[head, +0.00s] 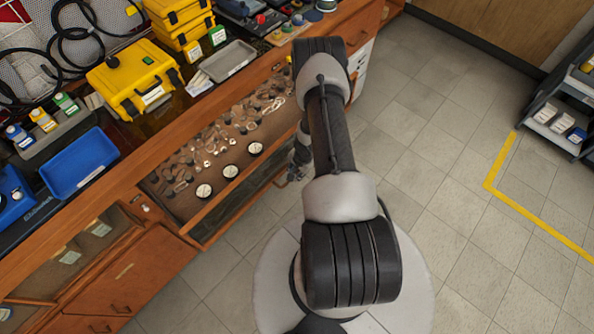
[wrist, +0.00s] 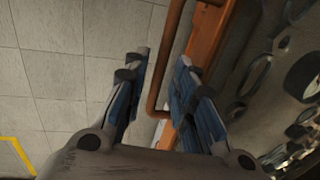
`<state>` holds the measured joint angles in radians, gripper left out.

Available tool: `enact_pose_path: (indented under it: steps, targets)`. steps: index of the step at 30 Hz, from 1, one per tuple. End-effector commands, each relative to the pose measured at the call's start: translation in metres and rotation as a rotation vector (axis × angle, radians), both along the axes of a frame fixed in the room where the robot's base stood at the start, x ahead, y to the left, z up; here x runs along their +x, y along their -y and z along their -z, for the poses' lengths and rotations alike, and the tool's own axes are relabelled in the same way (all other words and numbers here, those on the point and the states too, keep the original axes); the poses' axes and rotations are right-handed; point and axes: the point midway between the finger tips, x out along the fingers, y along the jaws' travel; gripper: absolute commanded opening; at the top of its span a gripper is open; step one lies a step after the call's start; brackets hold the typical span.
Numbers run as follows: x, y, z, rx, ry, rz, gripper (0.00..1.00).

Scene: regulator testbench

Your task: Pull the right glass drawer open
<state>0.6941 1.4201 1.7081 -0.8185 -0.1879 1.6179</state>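The right glass drawer (head: 208,214) stands out from the wooden bench front in the head view, and its contents show from above. It holds several metal rings, fittings and round white-faced gauges (head: 204,190). My gripper (head: 299,168) is at the drawer's front, partly hidden by my arm. In the wrist view, my gripper's two fingers (wrist: 160,60) are apart, with the brown bar handle (wrist: 158,82) between them. I cannot tell whether either finger touches the handle. The drawer's wooden front edge (wrist: 207,40) and rings inside also show there.
The left glass compartment (head: 85,252) is beside the drawer. Yellow cases (head: 135,78), a blue tray (head: 77,163) and a grey tray (head: 228,60) stand on the bench. The tiled floor (head: 440,170) is clear towards a yellow floor line (head: 520,205) and a dark shelf cart (head: 556,125).

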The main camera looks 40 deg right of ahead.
Motion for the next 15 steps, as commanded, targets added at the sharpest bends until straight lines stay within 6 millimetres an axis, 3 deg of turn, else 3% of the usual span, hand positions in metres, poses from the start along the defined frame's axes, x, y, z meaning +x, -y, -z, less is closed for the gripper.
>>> enact_pose_path:
  steps: [11,15]
  targets:
    - [-0.001,0.000,-0.002,0.000,-0.001,0.000,0.31]
    - [-0.003,0.001,-0.017,-0.001,0.000,0.001,0.31]
